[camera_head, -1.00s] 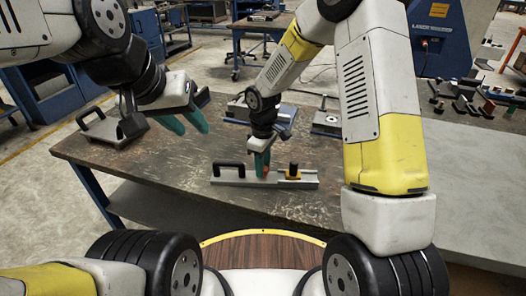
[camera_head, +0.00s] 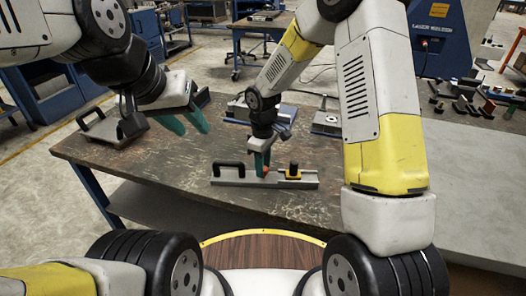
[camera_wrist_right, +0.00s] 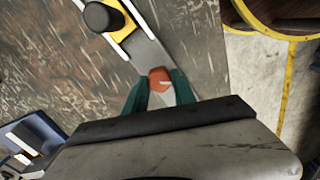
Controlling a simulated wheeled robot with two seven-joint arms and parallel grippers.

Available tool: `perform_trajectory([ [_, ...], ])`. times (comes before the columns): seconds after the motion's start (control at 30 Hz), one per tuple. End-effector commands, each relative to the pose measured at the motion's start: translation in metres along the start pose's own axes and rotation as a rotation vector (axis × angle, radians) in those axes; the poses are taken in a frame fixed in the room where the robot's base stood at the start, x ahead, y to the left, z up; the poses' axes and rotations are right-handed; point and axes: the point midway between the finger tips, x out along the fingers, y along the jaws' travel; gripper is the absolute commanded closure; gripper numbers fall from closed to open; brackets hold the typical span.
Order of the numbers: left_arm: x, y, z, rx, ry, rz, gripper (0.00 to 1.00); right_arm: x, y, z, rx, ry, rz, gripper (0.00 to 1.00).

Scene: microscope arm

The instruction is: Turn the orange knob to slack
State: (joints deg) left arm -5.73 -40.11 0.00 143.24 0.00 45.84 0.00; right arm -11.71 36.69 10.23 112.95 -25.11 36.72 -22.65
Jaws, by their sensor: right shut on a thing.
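The orange knob (camera_wrist_right: 160,79) is on the grey metal fixture (camera_head: 228,180) on the workbench; a small part of it also shows in the head view (camera_head: 266,170). My right gripper (camera_head: 261,166) comes down on the knob from above, and its green fingers are shut on it, one on each side, as the right wrist view (camera_wrist_right: 161,92) shows. Fingers and palm hide part of the knob. My left gripper (camera_head: 192,120) is open and empty above the left part of the bench, apart from the fixture.
The fixture bears a black handle (camera_head: 229,168) at its left and a black post with a yellow block (camera_head: 293,172) at its right. Grey plates (camera_head: 327,123) lie at the bench's back.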

Motion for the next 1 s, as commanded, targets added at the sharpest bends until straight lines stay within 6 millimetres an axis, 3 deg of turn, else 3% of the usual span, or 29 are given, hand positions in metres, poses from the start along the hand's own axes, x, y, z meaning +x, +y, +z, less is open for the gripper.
perform_trajectory([
  [0.17, 0.000, 0.000, 0.000, 0.000, 0.000, 0.000, 0.64, -0.001, 0.000, -0.001, 0.000, 0.002, 0.001, 1.00],
  [0.2, 0.000, 0.000, 0.000, 0.000, 0.000, 0.000, 0.64, -0.001, 0.000, -0.001, 0.000, 0.002, 0.001, 0.61],
  [0.3, 0.000, 0.000, 0.000, 0.000, 0.000, 0.000, 0.64, -0.001, 0.000, 0.000, 0.000, 0.001, 0.001, 0.47],
  [0.67, 0.000, 0.000, 0.000, 0.000, 0.000, 0.000, 0.64, -0.005, 0.001, -0.001, 0.001, 0.002, 0.001, 0.47],
  [1.0, 0.000, 0.000, 0.000, 0.000, 0.000, 0.000, 0.64, -0.060, 0.001, 0.000, 0.002, 0.003, 0.003, 0.47],
])
